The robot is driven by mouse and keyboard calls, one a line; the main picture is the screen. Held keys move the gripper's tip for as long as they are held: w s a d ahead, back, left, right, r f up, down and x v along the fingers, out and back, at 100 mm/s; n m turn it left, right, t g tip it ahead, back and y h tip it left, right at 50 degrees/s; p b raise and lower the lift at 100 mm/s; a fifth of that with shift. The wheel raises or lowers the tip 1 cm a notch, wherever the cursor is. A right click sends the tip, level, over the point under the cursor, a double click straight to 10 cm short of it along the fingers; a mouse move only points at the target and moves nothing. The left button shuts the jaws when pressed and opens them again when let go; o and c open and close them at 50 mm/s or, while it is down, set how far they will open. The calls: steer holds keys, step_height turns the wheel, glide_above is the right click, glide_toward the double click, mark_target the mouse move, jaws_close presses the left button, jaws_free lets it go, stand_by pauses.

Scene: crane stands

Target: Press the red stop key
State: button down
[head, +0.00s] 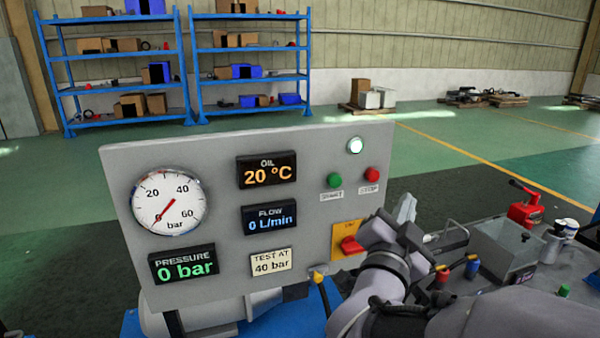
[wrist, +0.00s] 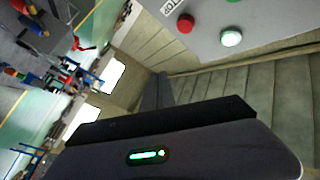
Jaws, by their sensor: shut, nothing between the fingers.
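The red stop key (head: 371,174) is a round red button at the upper right of the grey panel (head: 220,160), above a label reading STOP. It also shows in the wrist view (wrist: 185,23), near the top, standing out from the panel. My gripper (head: 407,207) is to the right of and below the key in the head view, apart from it. It is shut and empty; its fingertips are mostly hidden by my wrist. In the wrist view its dark housing with a green light fills the bottom.
The green start button (head: 334,180) is left of the key, and a lit pale lamp (head: 355,145) is above it.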

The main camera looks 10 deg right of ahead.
mark_target(372, 175)
steer(key=w+a, duration=0.1)
steer(key=w, duration=0.7)
steer(key=shift+a+p, duration=0.3)
steer(key=shift+p, duration=0.15)
steer(key=shift+w, duration=0.15)
stand_by(1.4)
steer(key=shift+w+a+b, duration=0.1)
steer(key=shift+w+b, duration=0.2)
steer(key=shift+b, duration=0.15)
steer(key=shift+w, duration=0.5)
stand_by(0.4)
steer(key=shift+s+b, duration=0.1)
steer(key=shift+b, duration=0.25)
steer(key=shift+s+b, duration=0.5)
steer(key=shift+s, duration=0.3)
